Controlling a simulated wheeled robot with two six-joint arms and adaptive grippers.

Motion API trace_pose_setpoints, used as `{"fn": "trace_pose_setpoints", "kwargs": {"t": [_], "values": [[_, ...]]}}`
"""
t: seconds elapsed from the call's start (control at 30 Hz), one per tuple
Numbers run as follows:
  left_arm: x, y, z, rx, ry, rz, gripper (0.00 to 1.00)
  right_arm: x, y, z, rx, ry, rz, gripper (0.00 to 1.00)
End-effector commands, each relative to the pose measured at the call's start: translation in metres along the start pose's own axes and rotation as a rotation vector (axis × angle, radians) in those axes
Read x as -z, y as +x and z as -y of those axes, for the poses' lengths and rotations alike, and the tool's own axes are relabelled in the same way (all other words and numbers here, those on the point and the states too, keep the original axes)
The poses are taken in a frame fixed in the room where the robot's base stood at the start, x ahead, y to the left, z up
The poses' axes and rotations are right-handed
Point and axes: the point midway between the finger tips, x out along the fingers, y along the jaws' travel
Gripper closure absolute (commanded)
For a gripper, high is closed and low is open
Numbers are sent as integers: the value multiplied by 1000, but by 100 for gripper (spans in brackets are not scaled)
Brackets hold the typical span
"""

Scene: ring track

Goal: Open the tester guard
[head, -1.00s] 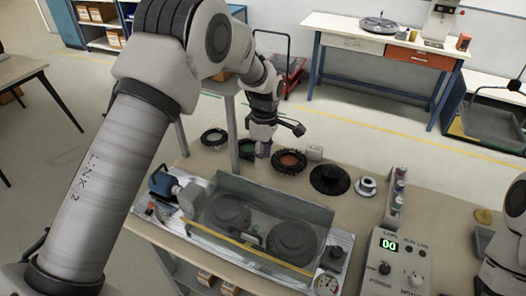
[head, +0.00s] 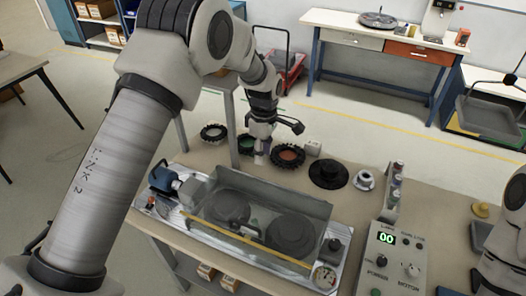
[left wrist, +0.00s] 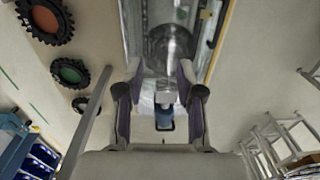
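The tester (head: 174,216) is a metal-bedded rig on the near bench. Its clear guard (head: 310,207) stands over two dark round wheels, with a yellow strip (head: 245,246) along the front. The guard looks down over the wheels. My left gripper (head: 262,157) hangs behind the guard, apart from it in the head view. In the left wrist view its two fingers (left wrist: 160,70) are spread with nothing gripped; the tester's metal bed and blue motor (left wrist: 166,121) show beyond and between them. My right arm is at the right edge; its gripper is not visible.
A control box (head: 391,262) showing 00 is right of the tester. A thin grey post (head: 229,125) rises near my left gripper.

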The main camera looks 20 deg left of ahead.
Motion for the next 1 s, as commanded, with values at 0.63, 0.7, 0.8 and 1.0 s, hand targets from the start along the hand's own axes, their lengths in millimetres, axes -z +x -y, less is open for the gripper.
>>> {"fn": "trace_pose_setpoints", "kwargs": {"t": [0.63,0.7,0.8,1.0], "values": [[-2,-115,0,-3,0,-1,63,0,0,0,0,0,0,34],[-2,-120,1,-1,0,-1,63,0,0,0,0,0,0,34],[-2,-121,1,0,0,-1,63,0,0,0,0,0,0,34],[-2,-121,0,-6,-6,-1,88,0,0,0,0,0,0,34]]}}
